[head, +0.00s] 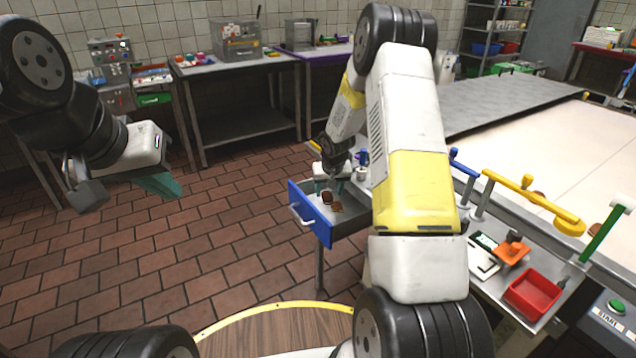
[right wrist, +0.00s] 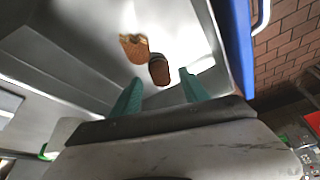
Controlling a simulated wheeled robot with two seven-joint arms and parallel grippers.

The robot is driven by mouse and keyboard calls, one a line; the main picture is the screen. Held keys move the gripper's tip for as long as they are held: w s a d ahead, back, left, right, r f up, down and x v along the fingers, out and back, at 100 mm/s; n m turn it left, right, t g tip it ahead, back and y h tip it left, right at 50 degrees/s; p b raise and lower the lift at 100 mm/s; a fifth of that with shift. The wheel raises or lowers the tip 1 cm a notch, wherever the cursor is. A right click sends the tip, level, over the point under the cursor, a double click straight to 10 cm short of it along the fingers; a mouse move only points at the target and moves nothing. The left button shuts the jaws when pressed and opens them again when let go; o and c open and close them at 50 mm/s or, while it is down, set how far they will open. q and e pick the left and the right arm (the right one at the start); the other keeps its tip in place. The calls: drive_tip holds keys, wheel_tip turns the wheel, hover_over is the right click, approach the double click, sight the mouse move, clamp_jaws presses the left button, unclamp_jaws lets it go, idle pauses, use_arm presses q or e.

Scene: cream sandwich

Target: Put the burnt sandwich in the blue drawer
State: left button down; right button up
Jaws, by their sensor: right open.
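The blue drawer (head: 313,222) is pulled open under the counter; its blue front also shows at the right of the right wrist view (right wrist: 238,45). Two brown sandwich pieces lie inside on the drawer floor: a darker one (right wrist: 159,70), also in the head view (head: 327,197), and a lighter, tan-brown one (right wrist: 134,47) beside it. The darker one looks burnt. My right gripper (right wrist: 160,92) is open and empty above the drawer, the darker piece just beyond its teal fingertips. My left gripper (head: 160,186) hangs at the left over the floor, away from the drawer; its jaw gap is unclear.
The counter right of my right arm holds a red bin (head: 533,294), an orange item (head: 513,252) and a yellow-handled lever (head: 530,200). A conveyor (head: 535,135) lies behind. Tiled floor (head: 240,215) left of the drawer is clear.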

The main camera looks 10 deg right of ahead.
drive_tip(key=s+a+f+v, duration=0.1)
drive_tip(key=s+v, duration=0.2)
drive_tip(key=v, duration=1.2)
drive_tip(key=s+f+v, duration=0.1)
drive_tip(key=s+v, duration=0.1)
drive_tip(key=v, duration=1.4)
drive_tip(key=s+a+r+y, duration=0.1)
drive_tip(key=s+a+r, duration=0.1)
drive_tip(key=s, duration=0.7)
drive_tip(key=s+a+r+n+t+y, duration=0.1)
drive_tip(key=s+a+r, duration=0.1)
drive_tip(key=s, duration=0.8)
drive_tip(key=shift+s+r+t, duration=0.25)
drive_tip(key=shift+r+t, duration=0.05)
drive_tip(key=shift+r, duration=0.25)
drive_tip(key=shift+c, duration=0.4)
